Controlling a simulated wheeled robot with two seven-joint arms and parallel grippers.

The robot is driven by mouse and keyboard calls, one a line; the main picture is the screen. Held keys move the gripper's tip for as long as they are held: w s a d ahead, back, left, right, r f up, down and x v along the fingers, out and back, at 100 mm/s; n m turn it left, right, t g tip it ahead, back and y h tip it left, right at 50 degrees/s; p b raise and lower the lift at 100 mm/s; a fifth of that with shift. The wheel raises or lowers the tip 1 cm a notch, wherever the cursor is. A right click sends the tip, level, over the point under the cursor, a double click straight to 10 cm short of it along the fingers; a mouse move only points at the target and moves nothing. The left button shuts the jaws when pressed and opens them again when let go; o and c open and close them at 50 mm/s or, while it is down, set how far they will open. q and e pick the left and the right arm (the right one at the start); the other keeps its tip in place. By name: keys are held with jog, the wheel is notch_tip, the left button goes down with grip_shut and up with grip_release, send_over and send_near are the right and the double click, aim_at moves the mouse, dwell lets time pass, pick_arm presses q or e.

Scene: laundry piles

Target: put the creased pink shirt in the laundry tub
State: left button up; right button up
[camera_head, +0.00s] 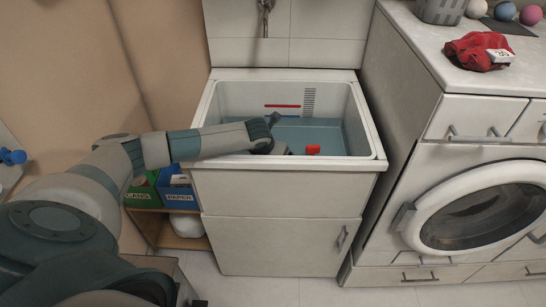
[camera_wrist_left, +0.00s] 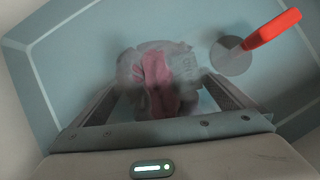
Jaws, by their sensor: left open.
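The laundry tub (camera_head: 378,140) is a white-rimmed basin with bluish water inside, set on a pale cabinet. My left arm reaches over its left rim, with the left gripper (camera_head: 280,134) inside the tub. In the left wrist view the gripper (camera_wrist_left: 160,88) is open, its two fingers apart. A crumpled pink and greyish cloth, which looks like the pink shirt (camera_wrist_left: 156,72), lies blurred in the water at the tub bottom, below and between the fingers and apparently not gripped. The tub's front wall hides it in the head view. My right gripper is not in view.
A red stick-like piece (camera_wrist_left: 272,28) rises beside a round grey drain; red also shows in the tub (camera_head: 313,150). A red cloth (camera_head: 470,50) with a white tag lies on the counter above the washing machine (camera_head: 480,220). Green and blue boxes (camera_head: 178,188) stand left of the tub.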

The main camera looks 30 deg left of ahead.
pick_arm(q)
jog(key=shift+r, duration=0.15)
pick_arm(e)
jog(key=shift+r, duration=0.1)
pick_arm(q)
jog(key=shift+s+r, duration=0.3)
jog(key=shift+r, duration=0.2)
jog(key=b+v, duration=0.2)
jog(key=v, duration=0.8)
jog(key=shift+s+r, duration=0.15)
jog(key=shift+r, duration=0.2)
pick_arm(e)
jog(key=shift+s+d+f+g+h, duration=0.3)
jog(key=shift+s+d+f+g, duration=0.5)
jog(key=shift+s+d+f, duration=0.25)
pick_arm(q)
jog(key=shift+d, duration=0.15)
